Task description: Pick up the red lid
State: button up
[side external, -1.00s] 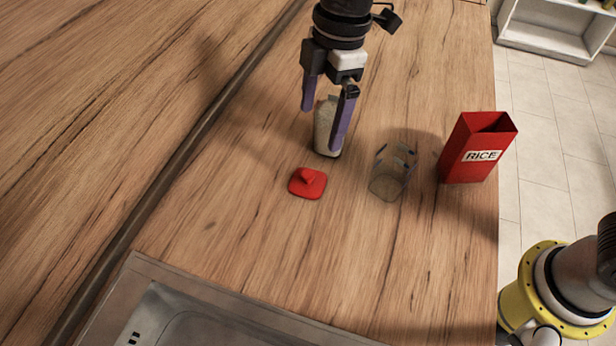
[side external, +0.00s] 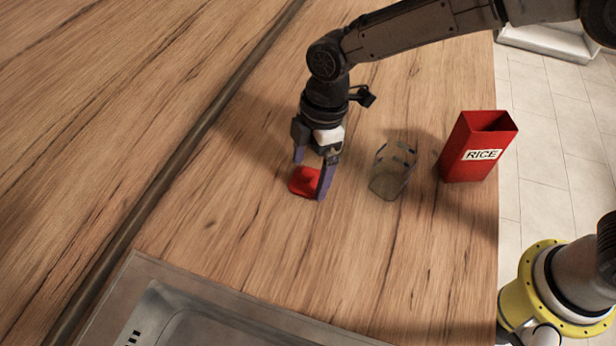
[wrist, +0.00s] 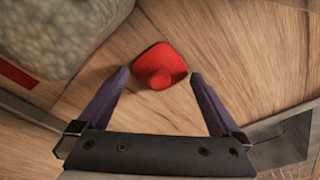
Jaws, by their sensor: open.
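The right finger partly covers the lid in the side view. In the wrist view, the lid (wrist: 161,62) shows just beyond and between the fingertips of my gripper (wrist: 160,74). The fingers are spread apart and a gap shows on each side of the lid. Whether the fingertips are level with the lid is hard to tell.
A clear glass container (side external: 390,178) stands right of my gripper, with a red RICE box (side external: 478,150) beyond it. A grainy-filled jar (wrist: 62,32) is close by at the wrist view's upper left. A sink (side external: 200,315) lies at the front.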

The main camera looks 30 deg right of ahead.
jog(key=shift+f, duration=0.35)
jog(key=shift+c, duration=0.3)
jog(key=c, duration=1)
jog(key=shift+o, duration=0.2)
jog(key=shift+r, duration=0.1)
